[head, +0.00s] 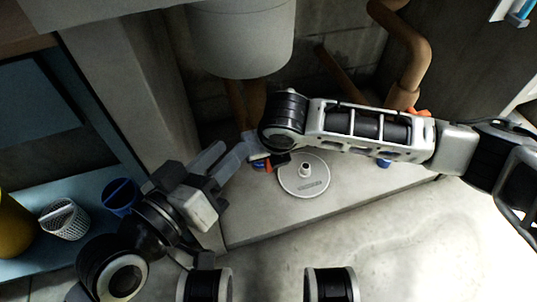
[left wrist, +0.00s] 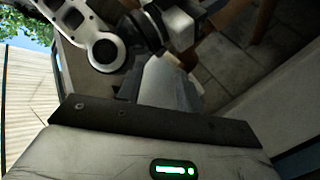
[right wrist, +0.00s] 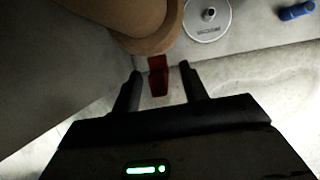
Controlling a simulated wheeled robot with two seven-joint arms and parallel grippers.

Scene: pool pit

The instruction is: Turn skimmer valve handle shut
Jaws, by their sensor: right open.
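A red valve handle (right wrist: 158,76) stands between the two fingers of my right gripper (right wrist: 160,80) in the right wrist view, in front of a thick orange-brown pipe. The fingers are open, with visible gaps on both sides of the handle. In the head view only a bit of red handle (head: 268,168) shows, left of the white disc; my right wrist covers most of it. No label tells which valve is the skimmer's. My left gripper (head: 226,160) is open beside my right wrist, with no held object visible.
A white round lid (head: 304,177) lies on the ledge, with a blue handle (head: 384,163) to its right. An orange handle (head: 418,112) sits behind my right arm. A large grey tank (head: 240,40) hangs above.

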